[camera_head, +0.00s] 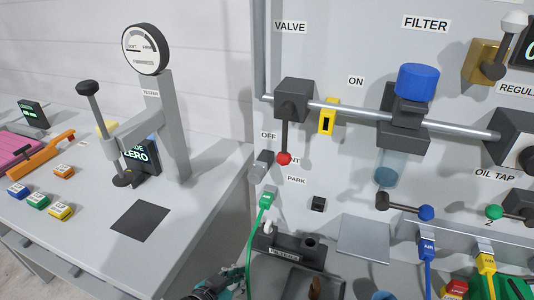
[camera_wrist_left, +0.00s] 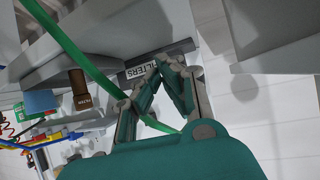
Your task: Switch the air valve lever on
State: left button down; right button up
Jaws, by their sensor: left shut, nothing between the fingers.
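The air valve (camera_head: 293,98) is a dark block on the panel under the VALVE label, on a grey pipe. Its lever (camera_head: 284,137) hangs straight down, with a red ball (camera_head: 284,158) at its end. The OFF label (camera_head: 268,135) is beside the lever; the ON label (camera_head: 356,81) is to the right, above the pipe. My left gripper (camera_head: 232,283) is at the bottom of the head view, well below the lever and partly cut off. In the left wrist view its fingers (camera_wrist_left: 161,63) meet at the tips, shut and empty. The lever is not visible there.
A green hose (camera_head: 249,240) hangs from a connector close by my left gripper. A FILTERS box (camera_head: 290,249) is to its right. The blue-topped filter (camera_head: 417,82) is right of the valve. A tester stand (camera_head: 168,125) is on the left table. The space before the lever looks clear.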

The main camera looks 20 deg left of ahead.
pick_arm(q)
notch_tip(320, 180, up, 24)
jog(key=a+m+t+h, duration=0.2)
jog(key=m+t+h, duration=0.2)
jog(key=t+h, duration=0.6)
jog(key=h, duration=0.2)
jog(key=shift+s+a+f+h, duration=0.15)
jog(key=shift+s+h, duration=0.05)
jog(key=shift+h, duration=0.2)
jog(key=p, duration=0.4)
send_near(285, 130)
notch_tip(285, 130, up, 4)
jog(key=w+d, duration=0.1)
jog(key=w+d+f+p, duration=0.1)
jog(key=shift+w, duration=0.4)
